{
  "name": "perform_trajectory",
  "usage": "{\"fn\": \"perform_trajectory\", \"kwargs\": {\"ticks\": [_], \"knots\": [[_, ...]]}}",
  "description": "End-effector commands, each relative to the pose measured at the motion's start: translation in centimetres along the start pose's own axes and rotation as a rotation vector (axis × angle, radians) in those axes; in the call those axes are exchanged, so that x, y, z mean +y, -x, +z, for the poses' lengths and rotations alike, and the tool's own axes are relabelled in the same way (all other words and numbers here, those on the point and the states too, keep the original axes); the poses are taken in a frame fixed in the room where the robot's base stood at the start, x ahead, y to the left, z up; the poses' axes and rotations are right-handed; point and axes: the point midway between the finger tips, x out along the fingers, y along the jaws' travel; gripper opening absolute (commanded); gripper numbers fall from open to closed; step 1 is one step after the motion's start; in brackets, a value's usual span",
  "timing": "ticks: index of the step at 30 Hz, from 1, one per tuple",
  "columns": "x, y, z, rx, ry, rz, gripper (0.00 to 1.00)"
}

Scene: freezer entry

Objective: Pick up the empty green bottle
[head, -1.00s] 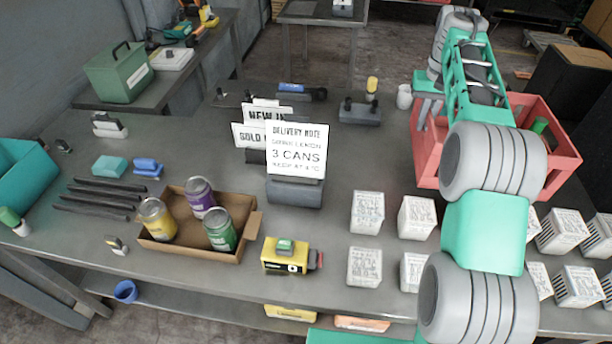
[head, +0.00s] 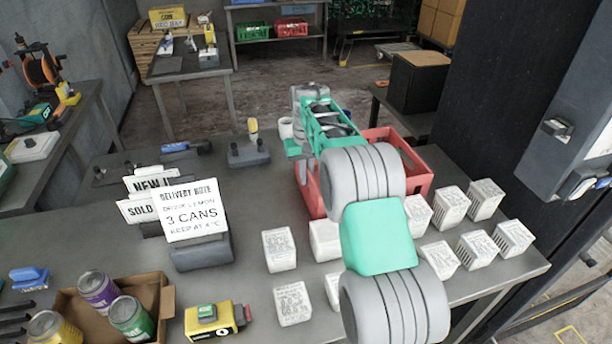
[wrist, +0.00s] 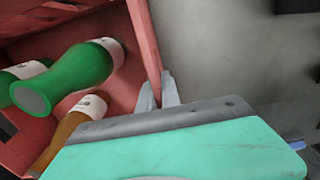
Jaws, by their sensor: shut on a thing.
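Two green bottles lie in the red crate (head: 415,175) in the wrist view. The nearer green bottle (wrist: 80,72) has a white label and shows its base; the other green bottle (wrist: 22,70) is partly cut off at the left edge. I cannot tell which is empty. A brown bottle (wrist: 68,128) lies beside them, partly behind my gripper. My gripper (wrist: 158,95) is shut on the crate's side wall (wrist: 145,45), with its pale fingers astride the red rim, apart from the bottles. In the head view my arm hides the bottles and much of the crate.
Several white boxes (head: 280,249) stand in front of and right of the crate. A delivery note (head: 192,210) on a dark stand and a cardboard tray of cans (head: 165,300) are further left. A dark wall (head: 500,110) rises at right.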

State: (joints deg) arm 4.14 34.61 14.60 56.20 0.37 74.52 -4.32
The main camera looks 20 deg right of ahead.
Motion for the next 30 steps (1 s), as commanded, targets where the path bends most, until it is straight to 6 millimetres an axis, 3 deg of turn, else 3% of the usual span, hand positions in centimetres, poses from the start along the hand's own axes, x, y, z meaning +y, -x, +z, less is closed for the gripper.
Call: {"fn": "perform_trajectory", "kwargs": {"ticks": [2, 3, 10, 20, 23, 30], "knots": [[0.0, 0.0, -0.1, 0.004, -0.001, 0.000, 0.00], [0.0, -0.2, 0.0, -0.001, 0.000, 0.000, 0.10], [0.0, -0.2, 0.0, -0.001, 0.000, 0.000, 0.29], [0.0, 0.5, -0.1, 0.002, 0.000, 0.000, 0.29], [0.0, 2.1, -0.1, 0.004, 0.000, 0.000, 0.29], [0.0, 8.4, -0.1, 0.003, 0.000, 0.000, 0.29]]}}
